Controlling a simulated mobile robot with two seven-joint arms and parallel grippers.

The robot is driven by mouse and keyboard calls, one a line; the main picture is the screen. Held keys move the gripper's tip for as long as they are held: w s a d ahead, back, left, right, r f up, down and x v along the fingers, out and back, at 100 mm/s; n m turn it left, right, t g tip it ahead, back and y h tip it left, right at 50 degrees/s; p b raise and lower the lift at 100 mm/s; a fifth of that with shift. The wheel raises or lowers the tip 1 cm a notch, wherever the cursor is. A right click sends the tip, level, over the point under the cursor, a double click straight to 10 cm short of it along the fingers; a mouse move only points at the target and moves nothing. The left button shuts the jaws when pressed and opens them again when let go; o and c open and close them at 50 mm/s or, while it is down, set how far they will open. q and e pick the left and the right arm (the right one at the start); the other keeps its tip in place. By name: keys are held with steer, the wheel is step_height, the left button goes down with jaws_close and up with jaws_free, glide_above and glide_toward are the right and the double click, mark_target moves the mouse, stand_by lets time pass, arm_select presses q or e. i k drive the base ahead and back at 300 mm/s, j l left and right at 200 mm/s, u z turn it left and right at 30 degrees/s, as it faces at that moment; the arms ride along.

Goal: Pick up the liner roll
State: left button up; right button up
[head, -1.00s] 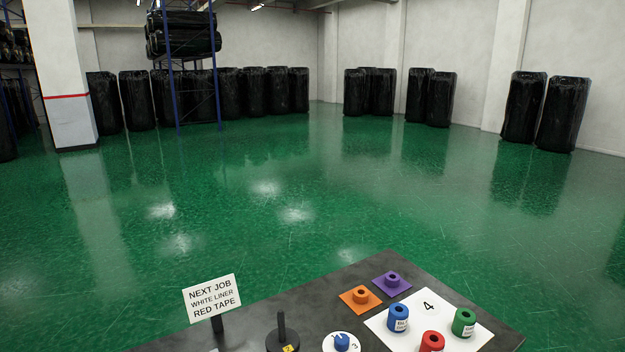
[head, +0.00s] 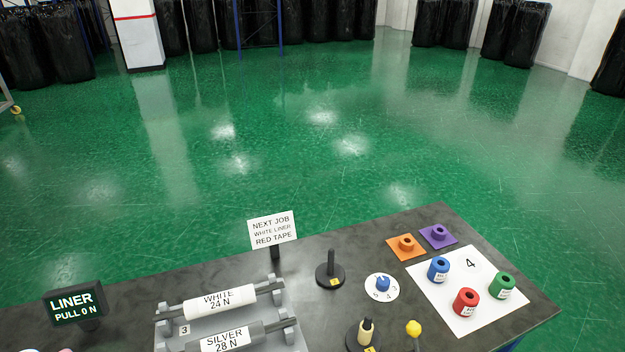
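A white liner roll (head: 219,299), labelled "WHITE 24 N", lies on a bar across a grey stand on the dark table (head: 419,230). In front of it a silver roll (head: 226,339), labelled "SILVER 28 N", lies on the same stand, partly cut off by the bottom edge. A sign (head: 272,229) behind them reads "NEXT JOB WHITE LINER RED TAPE". Neither of my grippers shows in the head view.
A display (head: 75,304) reading "LINER PULL 0 N" stands at the left. Red (head: 466,301), blue (head: 438,269) and green (head: 502,285) rolls stand on a white sheet. A black post (head: 330,268) stands mid-table. Open green floor lies beyond; black wrapped rolls line the wall.

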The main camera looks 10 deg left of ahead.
mark_target(221, 301)
steer(key=u, duration=1.05)
steer(key=k, duration=0.25)
